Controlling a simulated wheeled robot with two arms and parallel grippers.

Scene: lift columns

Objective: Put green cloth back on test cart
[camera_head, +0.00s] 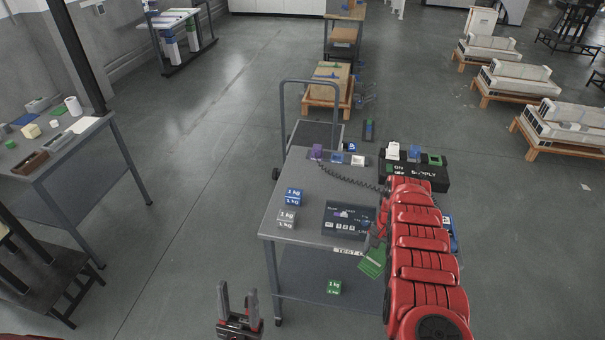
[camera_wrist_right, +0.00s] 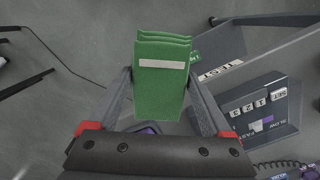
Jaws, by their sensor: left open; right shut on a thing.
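The green cloth (camera_head: 373,262) is folded, with a white stripe that shows in the right wrist view (camera_wrist_right: 160,95). My right gripper (camera_wrist_right: 162,76) is shut on it, one finger at each side. In the head view the cloth is at the front edge of the grey test cart (camera_head: 318,188), just outside the top by the front label. In the right wrist view it is over the floor beside the cart's labelled edge. My red right arm hides the cart's right part. My left gripper (camera_head: 238,302) is open and empty, low in front of the cart's left side.
On the cart top are weight blocks (camera_head: 293,197), a dark control panel (camera_head: 348,219), a coiled cable and a black supply box (camera_head: 432,172). A green block (camera_head: 334,287) is on the lower shelf. Bare top shows left of the panel. A side table (camera_head: 60,160) stands left.

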